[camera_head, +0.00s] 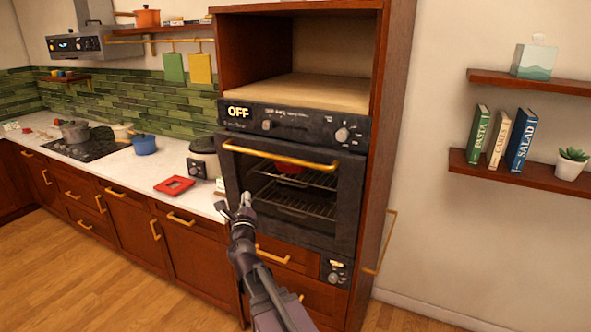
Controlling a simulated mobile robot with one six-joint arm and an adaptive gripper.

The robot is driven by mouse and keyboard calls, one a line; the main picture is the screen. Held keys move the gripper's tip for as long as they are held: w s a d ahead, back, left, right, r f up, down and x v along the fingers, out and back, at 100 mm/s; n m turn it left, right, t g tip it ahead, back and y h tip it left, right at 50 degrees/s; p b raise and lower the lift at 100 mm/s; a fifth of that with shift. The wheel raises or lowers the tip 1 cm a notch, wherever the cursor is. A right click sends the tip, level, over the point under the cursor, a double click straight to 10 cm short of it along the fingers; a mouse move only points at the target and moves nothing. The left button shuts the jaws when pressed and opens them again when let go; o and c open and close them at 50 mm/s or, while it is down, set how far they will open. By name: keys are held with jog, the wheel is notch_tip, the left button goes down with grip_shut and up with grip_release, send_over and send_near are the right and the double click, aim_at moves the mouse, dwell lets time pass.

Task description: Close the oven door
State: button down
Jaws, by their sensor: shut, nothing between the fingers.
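The oven (292,125) is built into a tall wooden cabinet, with a dark control panel reading "OFF". The oven door (350,205) is dark framed with a glass window and a long gold handle (280,155) across its top. The door stands upright and looks nearly flush with the front; I cannot tell whether a small gap is left. Racks and a red item (290,167) show through the glass. My gripper (243,203) is shut and empty, in front of the door's lower left part and below the handle. Whether it touches the door is unclear.
The white counter (150,170) on the left holds a red frame-like item (174,185), a blue pot (144,144) and a dark appliance (205,160). A gold bar (382,245) juts out at the cabinet's right side. Wall shelves (520,172) hang at right. Wooden floor is clear at lower left.

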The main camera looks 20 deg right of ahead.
aim_at(298, 164)
jog(key=s+d+m+g+h, duration=0.4)
jog(key=m+h, duration=0.5)
jog(key=m, duration=0.5)
jog(key=d+g, duration=0.2)
jog(key=d, duration=0.1)
jog(key=shift+s+r, duration=0.25)
jog(key=shift+s, duration=0.05)
jog(key=shift+d, duration=0.15)
jog(key=p+x, duration=0.4)
jog(key=x, duration=1)
jog(key=shift+s+d, duration=0.1)
